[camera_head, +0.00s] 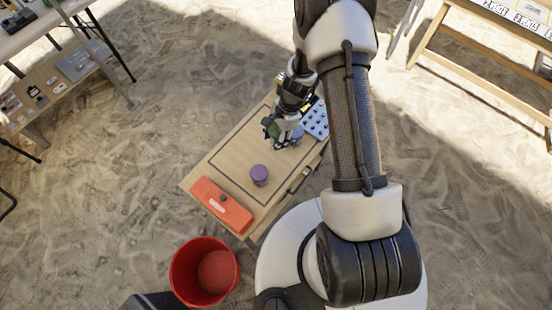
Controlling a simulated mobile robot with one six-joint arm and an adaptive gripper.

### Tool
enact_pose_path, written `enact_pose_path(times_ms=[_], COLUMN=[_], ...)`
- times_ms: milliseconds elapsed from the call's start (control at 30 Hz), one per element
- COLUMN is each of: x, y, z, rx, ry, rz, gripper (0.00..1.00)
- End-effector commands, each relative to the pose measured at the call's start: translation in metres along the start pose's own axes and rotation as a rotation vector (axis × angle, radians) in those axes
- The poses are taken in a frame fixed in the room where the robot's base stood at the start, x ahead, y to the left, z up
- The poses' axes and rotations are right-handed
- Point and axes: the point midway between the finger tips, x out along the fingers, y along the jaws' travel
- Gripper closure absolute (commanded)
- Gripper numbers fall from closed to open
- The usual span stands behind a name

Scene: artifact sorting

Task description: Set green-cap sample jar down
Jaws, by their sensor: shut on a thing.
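The green-cap sample jar (274,130) is held by my gripper (272,128) over the far part of the small wooden table (222,156). Only its green part shows clearly; the fingers hide much of the rest. My gripper is shut on it. I cannot tell whether the jar's bottom touches the table top.
A purple-topped jar (260,175) stands nearer on the table. A red-orange case (222,205) lies along the front left edge. A pale blue tray with dark holes (316,120) lies right of my gripper. A red bucket (178,272) stands on the sand. The table's left middle is clear.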

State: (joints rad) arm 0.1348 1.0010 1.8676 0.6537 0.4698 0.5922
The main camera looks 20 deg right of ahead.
Motion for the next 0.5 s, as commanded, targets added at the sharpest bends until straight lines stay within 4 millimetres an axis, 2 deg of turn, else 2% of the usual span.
enact_pose_path(times_ms=[33,300,500], x=[0.019,0.085,0.108], y=[0.001,0.0,0.0], z=[-0.006,-0.026,-0.033], rx=[0.0,-0.003,-0.005], ry=[0.0,-0.001,0.0], rz=[0.003,0.002,0.001], gripper=[0.87,0.87,0.87])
